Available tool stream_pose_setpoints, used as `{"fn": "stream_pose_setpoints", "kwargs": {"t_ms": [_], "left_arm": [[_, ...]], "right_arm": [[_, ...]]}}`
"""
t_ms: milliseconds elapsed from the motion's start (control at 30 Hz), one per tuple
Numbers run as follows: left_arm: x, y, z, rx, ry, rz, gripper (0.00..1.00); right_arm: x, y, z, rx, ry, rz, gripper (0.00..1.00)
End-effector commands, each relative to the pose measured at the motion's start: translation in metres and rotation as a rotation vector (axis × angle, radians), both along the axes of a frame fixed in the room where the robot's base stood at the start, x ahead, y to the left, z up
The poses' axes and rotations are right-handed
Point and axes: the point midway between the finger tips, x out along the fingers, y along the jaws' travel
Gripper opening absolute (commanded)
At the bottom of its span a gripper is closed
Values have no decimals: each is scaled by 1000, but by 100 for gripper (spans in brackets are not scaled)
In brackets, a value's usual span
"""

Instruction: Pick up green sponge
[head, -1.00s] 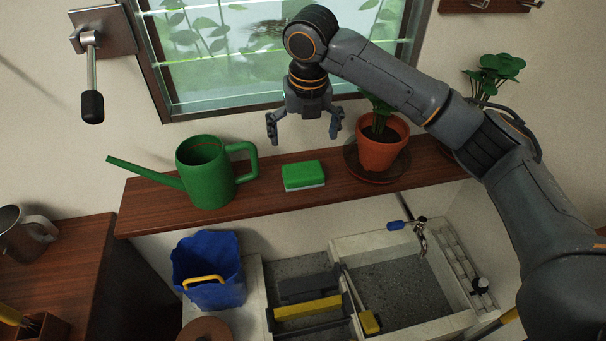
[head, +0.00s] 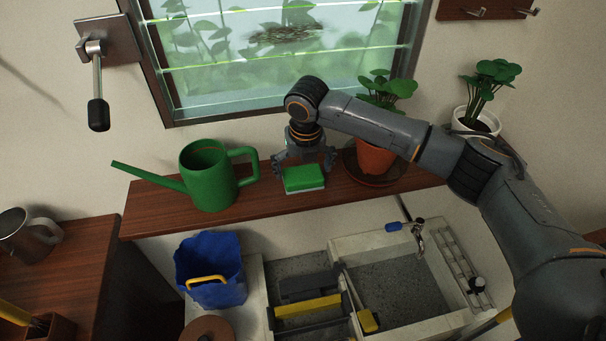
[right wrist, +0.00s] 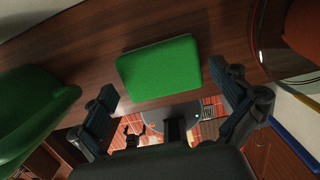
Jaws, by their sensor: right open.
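The green sponge (head: 304,177) has a pale lower layer and lies on the wooden shelf (head: 155,215) between the watering can and a potted plant. My right gripper (head: 305,168) is open, with its fingers at the left and right of the sponge. In the right wrist view the sponge (right wrist: 160,68) lies ahead of the open gripper (right wrist: 172,98), with a gap to each finger. The sponge looks untouched. My left gripper is not in view.
A green watering can (head: 208,178) stands close at the left. A terracotta pot (head: 375,158) on a saucer stands close at the right. The window (head: 270,60) is behind. Below the shelf are a blue bucket (head: 210,265) and a stone sink (head: 395,285).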

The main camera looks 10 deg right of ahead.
Motion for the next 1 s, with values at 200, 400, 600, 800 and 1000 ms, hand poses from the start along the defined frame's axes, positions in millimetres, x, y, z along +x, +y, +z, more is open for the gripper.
{"fn": "stream_pose_setpoints", "kwargs": {"t_ms": [200,400,600,800,1000], "left_arm": [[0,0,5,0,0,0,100],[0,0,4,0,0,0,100],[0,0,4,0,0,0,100],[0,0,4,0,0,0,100],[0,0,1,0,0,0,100]], "right_arm": [[3,0,-18,0,-1,1,100],[3,0,-19,0,-2,1,98],[3,0,-18,0,-2,1,67],[3,0,-18,0,-2,1,63],[3,0,-14,1,-3,1,63]]}}
